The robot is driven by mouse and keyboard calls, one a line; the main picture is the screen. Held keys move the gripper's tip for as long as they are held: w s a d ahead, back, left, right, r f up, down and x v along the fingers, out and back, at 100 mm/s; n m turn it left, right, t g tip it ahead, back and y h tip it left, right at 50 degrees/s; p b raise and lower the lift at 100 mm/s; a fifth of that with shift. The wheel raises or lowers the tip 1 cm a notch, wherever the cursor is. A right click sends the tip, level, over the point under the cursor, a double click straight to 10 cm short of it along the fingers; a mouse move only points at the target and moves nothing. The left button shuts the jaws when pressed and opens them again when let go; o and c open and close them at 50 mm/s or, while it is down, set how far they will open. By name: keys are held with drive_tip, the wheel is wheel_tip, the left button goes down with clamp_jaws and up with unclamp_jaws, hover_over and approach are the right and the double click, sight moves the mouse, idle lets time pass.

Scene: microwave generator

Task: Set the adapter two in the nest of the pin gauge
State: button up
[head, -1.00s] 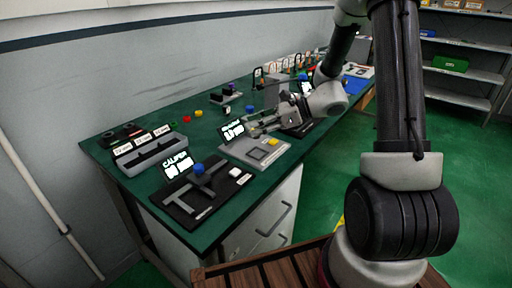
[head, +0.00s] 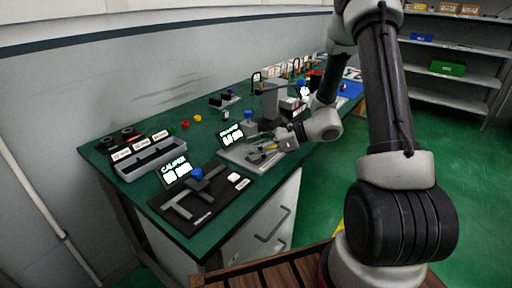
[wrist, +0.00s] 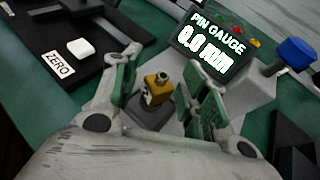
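My gripper (wrist: 168,92) is open. Its two green-padded fingers stand on either side of a yellow adapter (wrist: 155,90) with a metal top, with a visible gap on both sides. The adapter stands upright on a dark square base of the pin gauge; how well it is seated there cannot be told. The pin gauge display (wrist: 213,45) is lit, its reading blurred but seemingly 0.0 mm. In the head view my gripper (head: 264,154) is low over the pin gauge's pale plate (head: 235,155) and mostly hides the adapter.
The caliper gauge (head: 200,200), with a blue knob, lies to the left with a white button beside it. A grey labelled tray (head: 150,158) is further left. A grey post stand (head: 272,98) is just behind my gripper. Small coloured buttons (head: 185,124) lie near the back of the green table.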

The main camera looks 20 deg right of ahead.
drive_tip(key=shift+r, duration=0.1)
drive_tip(key=shift+d+r, duration=0.2)
drive_tip(key=v, duration=1.1)
drive_tip(key=s+a+r+n+g+h, duration=0.1)
drive_tip(key=s+r+n+g+h, duration=0.2)
drive_tip(key=s+n, duration=0.35)
drive_tip(key=s+a+r+n+g+h, duration=0.1)
drive_tip(key=s+r+n+h, duration=0.1)
drive_tip(key=s+r+n, duration=0.4)
drive_tip(key=s+d+r+n+t+h, duration=0.3)
drive_tip(key=s+d+r+n+h, duration=0.4)
drive_tip(key=s+n, duration=0.3)
